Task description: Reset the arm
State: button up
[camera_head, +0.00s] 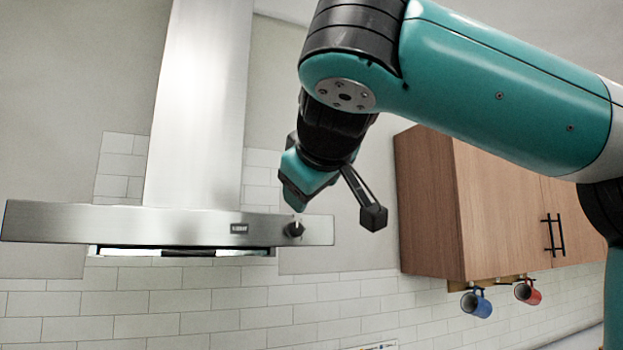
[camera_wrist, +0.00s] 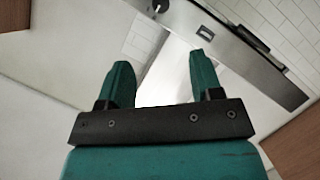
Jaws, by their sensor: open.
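My teal and black arm reaches in from the right in the head view, raised high in front of the range hood. My gripper (camera_head: 333,211) hangs at its end, near the right end of the hood. In the wrist view my gripper (camera_wrist: 160,82) shows two teal fingers spread apart with nothing between them. The gripper is open and empty.
A steel range hood (camera_head: 120,223) is on the tiled wall, behind the gripper. A wooden wall cabinet (camera_head: 490,200) is to the right, with a blue mug (camera_head: 477,303) and a red mug (camera_head: 528,292) hanging under it. No counter surface is visible.

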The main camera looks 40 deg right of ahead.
dwell(0.4)
jog(key=w+a+f+n+g+y+b, duration=0.15)
jog(key=a+f, duration=0.25)
jog(key=f, duration=0.5)
jog(key=w+a+f+n+g+y+b, duration=0.1)
jog(key=a+f+n+y+b, duration=0.15)
jog(key=f, duration=0.55)
jog(key=w+a+f+n+g+y+b, duration=0.1)
jog(key=a+f+y+b, duration=0.2)
jog(key=f, duration=0.6)
jog(key=s+a+f+g+y+b, duration=0.1)
jog(key=s+a+f+g+y, duration=0.1)
jog(key=s+f, duration=0.6)
jog(key=s+a+f+g+y+b, duration=0.1)
jog(key=s+a+f+g+y, duration=0.1)
jog(key=s+a+f+g, duration=0.2)
jog(key=s+f+g, duration=0.3)
jog(key=s+f, duration=0.2)
jog(key=f, duration=0.3)
jog(key=shift+a+m, duration=0.2)
jog(key=shift+m, duration=0.1)
jog(key=shift+f, duration=0.1)
